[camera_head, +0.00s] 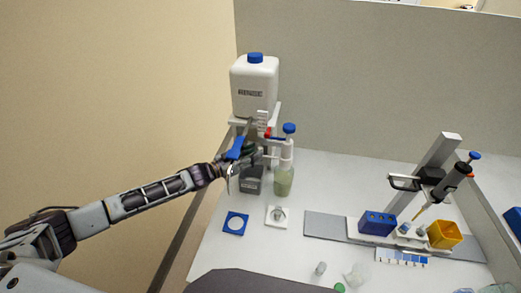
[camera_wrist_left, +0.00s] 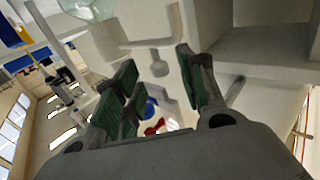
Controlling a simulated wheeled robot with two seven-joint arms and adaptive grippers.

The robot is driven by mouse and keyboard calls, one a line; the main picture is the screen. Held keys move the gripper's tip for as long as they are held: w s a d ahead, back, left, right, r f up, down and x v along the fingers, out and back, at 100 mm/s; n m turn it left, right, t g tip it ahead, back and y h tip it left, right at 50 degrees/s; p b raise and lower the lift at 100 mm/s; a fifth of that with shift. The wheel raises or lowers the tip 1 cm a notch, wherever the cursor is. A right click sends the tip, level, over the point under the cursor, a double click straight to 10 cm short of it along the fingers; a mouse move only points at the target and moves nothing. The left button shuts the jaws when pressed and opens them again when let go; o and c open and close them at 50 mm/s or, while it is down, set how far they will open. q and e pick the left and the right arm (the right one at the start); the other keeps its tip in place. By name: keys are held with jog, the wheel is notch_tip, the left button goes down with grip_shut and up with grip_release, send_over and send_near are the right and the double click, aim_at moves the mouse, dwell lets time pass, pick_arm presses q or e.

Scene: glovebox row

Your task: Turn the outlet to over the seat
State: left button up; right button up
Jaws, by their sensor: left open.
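A white rinse container (camera_head: 254,85) with a blue cap stands raised on a white stand at the back left in the head view. My left gripper (camera_head: 257,150) is open just below it, among the fittings under the container. A blue part (camera_head: 236,148) shows beside the gripper, and a small red part (camera_head: 267,133) is close by. The outlet itself is largely hidden by the gripper. A blue square with a ring (camera_head: 236,223) and a white square plate (camera_head: 277,217) lie in front; I cannot tell which is the seat. In the left wrist view, the gripper's green-padded fingers (camera_wrist_left: 157,72) stand apart.
A bottle of green liquid (camera_head: 284,182) with a blue-topped white dispenser (camera_head: 288,150) stands right of the gripper. A dark grey block (camera_head: 251,184) is below it. At the right are a pipette stand (camera_head: 437,160), a blue rack (camera_head: 377,223) and a yellow bin (camera_head: 444,235).

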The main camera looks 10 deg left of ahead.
aim_at(261, 148)
pick_arm(q)
jog(key=shift+x, duration=1.8)
grip_shut()
